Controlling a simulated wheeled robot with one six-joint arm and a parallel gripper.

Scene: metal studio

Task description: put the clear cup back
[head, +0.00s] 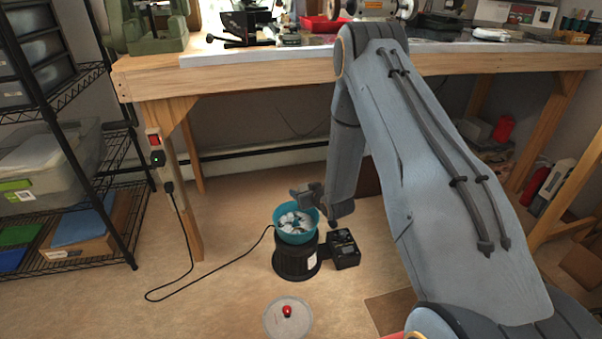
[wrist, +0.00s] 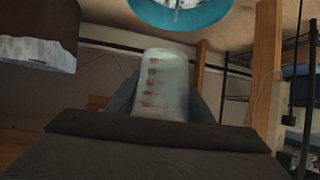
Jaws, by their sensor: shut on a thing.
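The clear cup (wrist: 163,85) is a translucent measuring cup with red marks on its side. It stands out between the fingers of my gripper (wrist: 160,105), which is shut on it. In the head view my gripper (head: 308,195) is low, at the right rim of a teal bowl (head: 282,235). I cannot make out the cup in the head view. The teal bowl also shows at the top of the wrist view (wrist: 205,18), apart from the cup in the picture.
The teal bowl holds whitish pieces and sits on a black round base (head: 297,264) beside a control box (head: 343,248). A round lid with a red knob (head: 287,311) lies on the floor. A wooden workbench (head: 250,78) stands behind, black shelving (head: 125,200) at left.

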